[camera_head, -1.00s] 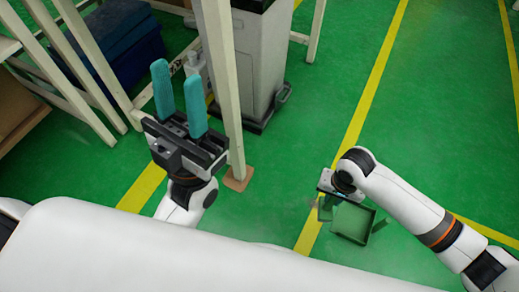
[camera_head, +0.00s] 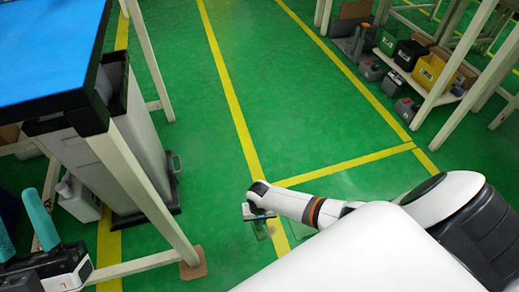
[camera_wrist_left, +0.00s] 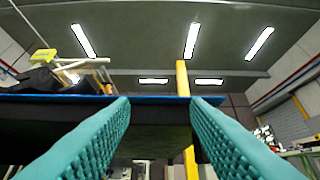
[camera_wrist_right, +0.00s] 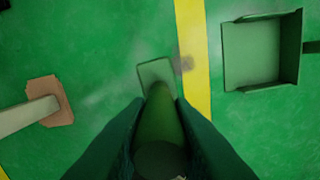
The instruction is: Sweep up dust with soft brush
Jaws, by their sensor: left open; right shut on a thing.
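My right gripper (camera_wrist_right: 155,110) points down at the floor and is shut on the green handle (camera_wrist_right: 158,120) of the soft brush. The flat brush head (camera_wrist_right: 155,72) is at or just above the floor, left of a yellow line. A dark grey dust patch (camera_wrist_right: 183,64) lies on the line's left edge, close to the brush head. A green dustpan (camera_wrist_right: 262,50) lies right of the line in the right wrist view. In the head view the right gripper (camera_head: 258,214) mostly hides the brush. My left gripper (camera_head: 22,222) is open, empty and raised at the lower left.
A table leg (camera_wrist_right: 30,110) on a brown foot pad stands left of the brush. A blue-topped table (camera_head: 45,45) and a grey bin (camera_head: 135,150) are at the left. A shelf with boxes (camera_head: 435,70) is at the upper right. Open green floor lies ahead.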

